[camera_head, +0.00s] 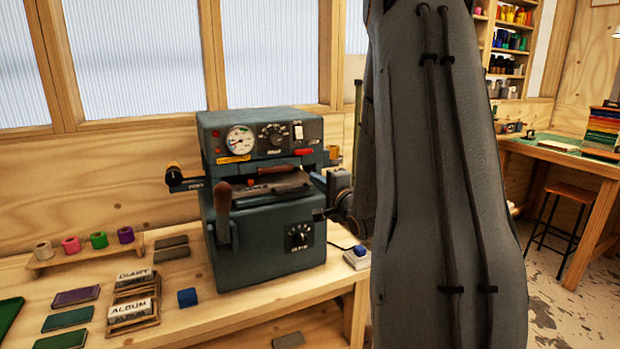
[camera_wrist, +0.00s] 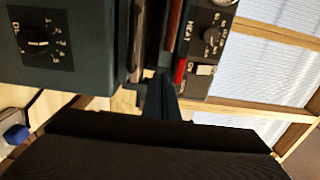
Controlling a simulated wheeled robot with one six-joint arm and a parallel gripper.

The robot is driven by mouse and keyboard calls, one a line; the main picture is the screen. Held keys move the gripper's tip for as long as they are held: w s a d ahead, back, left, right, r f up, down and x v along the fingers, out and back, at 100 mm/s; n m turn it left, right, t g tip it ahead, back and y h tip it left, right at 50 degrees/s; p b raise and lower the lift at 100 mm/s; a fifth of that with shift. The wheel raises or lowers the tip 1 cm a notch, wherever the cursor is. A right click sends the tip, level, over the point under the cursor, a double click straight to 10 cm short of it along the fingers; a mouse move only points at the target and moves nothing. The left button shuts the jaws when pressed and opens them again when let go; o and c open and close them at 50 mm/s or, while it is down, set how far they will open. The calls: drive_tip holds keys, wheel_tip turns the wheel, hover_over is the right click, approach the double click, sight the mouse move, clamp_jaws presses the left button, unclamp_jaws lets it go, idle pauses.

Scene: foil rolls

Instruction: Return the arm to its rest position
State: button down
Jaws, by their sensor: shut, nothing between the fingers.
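My arm's large grey link (camera_head: 445,160) fills the right of centre in the head view, with two dark cables along it. My gripper (camera_head: 322,213) shows small and dark at the right side of the blue-grey foil press, partly hidden behind my arm.
Foil rolls in beige (camera_head: 42,250), pink (camera_head: 71,245), green (camera_head: 99,240) and purple (camera_head: 125,235) stand on a wooden rack at left. A blue block (camera_head: 187,297) and a type holder (camera_head: 133,312) lie before the press. A stool (camera_head: 560,222) stands at right.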

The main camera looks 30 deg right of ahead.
drive_tip(key=shift+s+a, duration=0.15)
drive_tip(key=shift+s, duration=0.6)
drive_tip(key=shift+s+a, duration=0.1)
drive_tip(key=shift+s, duration=0.6)
